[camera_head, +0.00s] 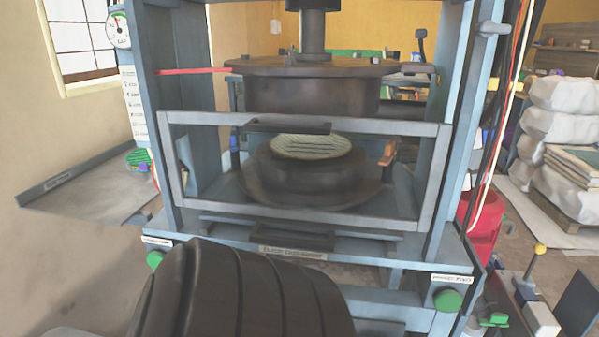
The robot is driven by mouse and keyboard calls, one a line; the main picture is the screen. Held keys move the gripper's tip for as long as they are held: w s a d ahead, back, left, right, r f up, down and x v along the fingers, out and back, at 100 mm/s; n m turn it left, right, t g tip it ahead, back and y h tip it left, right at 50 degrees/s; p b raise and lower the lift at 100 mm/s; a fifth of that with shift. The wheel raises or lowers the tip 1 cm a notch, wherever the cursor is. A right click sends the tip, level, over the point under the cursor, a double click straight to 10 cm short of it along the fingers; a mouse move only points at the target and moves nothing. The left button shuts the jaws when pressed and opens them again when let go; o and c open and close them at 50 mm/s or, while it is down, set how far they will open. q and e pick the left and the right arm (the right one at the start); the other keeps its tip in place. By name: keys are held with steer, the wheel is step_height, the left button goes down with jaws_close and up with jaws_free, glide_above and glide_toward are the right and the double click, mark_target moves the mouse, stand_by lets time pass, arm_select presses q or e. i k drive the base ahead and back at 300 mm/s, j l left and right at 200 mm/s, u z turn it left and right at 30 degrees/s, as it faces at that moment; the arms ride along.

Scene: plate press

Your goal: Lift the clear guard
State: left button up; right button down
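The clear guard (408,171) is a see-through panel in a grey frame across the front of the press. It stands low, in front of the lower die, and the die shows through it. A dark handle bar (288,126) runs along the middle of its top rail. A pale ribbed disc (311,146) lies on the round dark lower die (312,180). A large black ribbed shape, which looks like part of my own arm, fills the bottom left. Neither gripper can be made out.
The upper die (312,92) hangs above with a gap below it. Green buttons sit at the left (154,260) and right (447,299) of the press front. A side tray (90,188) juts out left. White sacks (560,110) and a red bin (484,226) stand right.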

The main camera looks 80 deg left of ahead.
mark_target(252, 122)
steer(key=u, duration=1.55)
